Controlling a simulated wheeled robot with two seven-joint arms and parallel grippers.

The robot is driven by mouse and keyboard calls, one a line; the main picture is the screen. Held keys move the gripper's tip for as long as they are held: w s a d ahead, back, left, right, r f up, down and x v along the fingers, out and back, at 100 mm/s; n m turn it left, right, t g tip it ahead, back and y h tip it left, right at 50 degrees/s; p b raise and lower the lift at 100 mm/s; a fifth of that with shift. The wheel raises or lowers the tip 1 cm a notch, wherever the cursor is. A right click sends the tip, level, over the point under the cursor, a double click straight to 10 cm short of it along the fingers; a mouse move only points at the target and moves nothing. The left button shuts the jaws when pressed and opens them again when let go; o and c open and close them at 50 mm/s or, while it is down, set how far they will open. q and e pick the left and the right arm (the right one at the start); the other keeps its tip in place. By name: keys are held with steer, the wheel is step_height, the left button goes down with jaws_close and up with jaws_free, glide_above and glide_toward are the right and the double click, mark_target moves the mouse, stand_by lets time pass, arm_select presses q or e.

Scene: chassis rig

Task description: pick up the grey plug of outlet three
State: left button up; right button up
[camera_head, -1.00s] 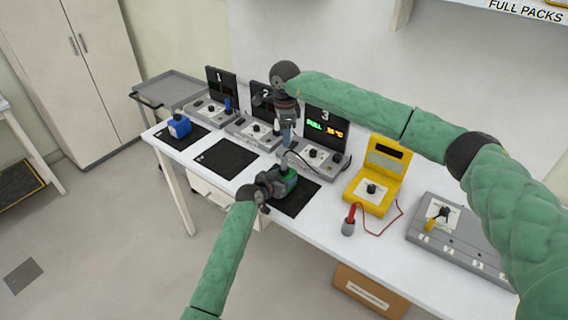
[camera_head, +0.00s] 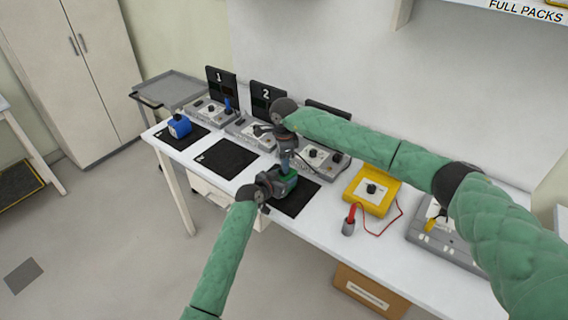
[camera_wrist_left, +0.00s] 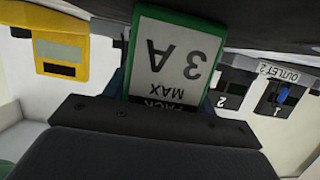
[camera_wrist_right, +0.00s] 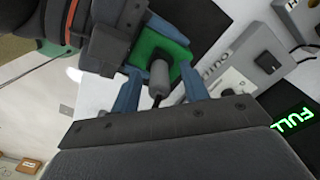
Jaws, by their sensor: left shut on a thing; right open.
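The grey plug (camera_wrist_right: 159,75) stands in the top of the green pack (camera_wrist_right: 150,45) in the right wrist view, with a dark cable at its near end. My right gripper (camera_wrist_right: 155,88) is open, its blue fingers on either side of the plug; contact cannot be told. In the head view my right gripper (camera_head: 286,165) is just above the green pack (camera_head: 287,190). My left gripper (camera_head: 272,187) is shut on the pack from the left. The pack's label, "PACK MAX 3A" (camera_wrist_left: 175,65), fills the middle of the left wrist view. Outlet three (camera_head: 318,158) stands behind; its screen is mostly hidden.
Outlets one (camera_head: 210,110) and two (camera_head: 250,128) stand to the left. A blue pack (camera_head: 179,126) sits on a black mat. A yellow tester (camera_head: 370,192) with a red probe (camera_head: 350,217) is at right, beside a grey panel (camera_head: 430,238). The middle mat (camera_head: 226,158) is bare.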

steer(key=shift+f, duration=0.2)
steer(key=shift+c, duration=0.3)
jaws_close()
steer(key=shift+r, duration=0.1)
arm_select(q)
steer(key=shift+f, duration=0.1)
arm_select(e)
step_height(320, 180, up, 15)
stand_by(1.1)
stand_by(0.4)
arm_select(q)
steer(key=o, duration=1.4)
steer(key=shift+c, duration=0.2)
